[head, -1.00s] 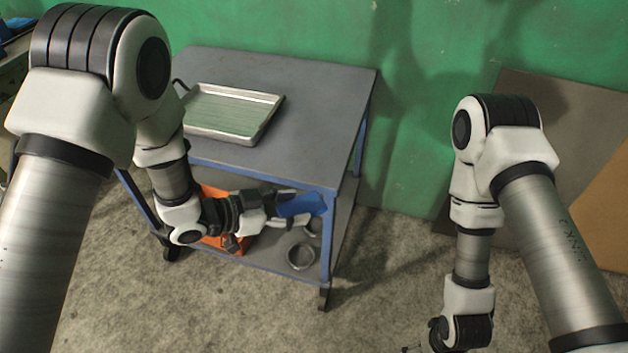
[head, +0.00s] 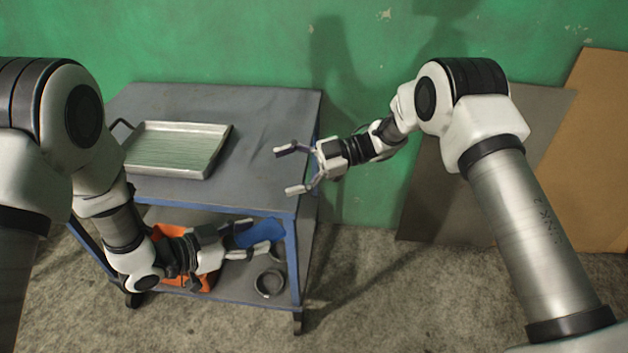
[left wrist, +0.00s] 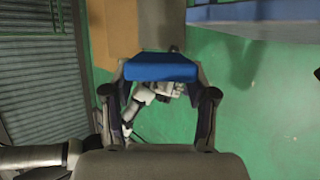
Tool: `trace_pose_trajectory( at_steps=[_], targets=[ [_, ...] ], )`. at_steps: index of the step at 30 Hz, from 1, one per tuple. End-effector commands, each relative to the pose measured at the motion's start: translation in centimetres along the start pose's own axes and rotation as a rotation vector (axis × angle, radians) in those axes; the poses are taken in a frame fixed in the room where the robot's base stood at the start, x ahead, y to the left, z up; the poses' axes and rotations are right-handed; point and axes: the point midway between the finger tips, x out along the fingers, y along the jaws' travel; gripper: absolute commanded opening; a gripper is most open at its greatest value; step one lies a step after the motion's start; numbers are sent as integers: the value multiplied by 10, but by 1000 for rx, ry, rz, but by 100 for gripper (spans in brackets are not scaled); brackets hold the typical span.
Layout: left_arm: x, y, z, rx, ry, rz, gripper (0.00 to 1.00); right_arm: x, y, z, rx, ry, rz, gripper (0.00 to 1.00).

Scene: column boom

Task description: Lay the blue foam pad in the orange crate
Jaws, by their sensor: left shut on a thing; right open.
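The blue foam pad (head: 258,233) is held between the fingers of my left gripper (head: 258,238), in front of the cart's lower level. In the left wrist view the pad (left wrist: 161,67) spans between the two fingertips. The orange crate (head: 199,282) is on the cart's lower shelf, behind and below my left wrist, which hides much of it. The inside of the crate cannot be seen. My right gripper (head: 290,170) is open and empty, near the right edge of the cart's top.
The grey cart (head: 262,130) has a blue frame and stands by a green wall. A metal tray (head: 222,147) sits on its top. A round grey bowl (head: 269,283) is on the lower shelf, right of the crate. Boards (head: 590,150) lean on the wall at right.

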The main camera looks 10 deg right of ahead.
Motion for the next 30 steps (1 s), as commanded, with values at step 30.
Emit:
trace_pose_trajectory(
  at_steps=[30],
  targets=[
    [0, 0, 0, 0, 0, 0, 37, 55, -90, 25, 230, -161, -462, 88]
  ],
)
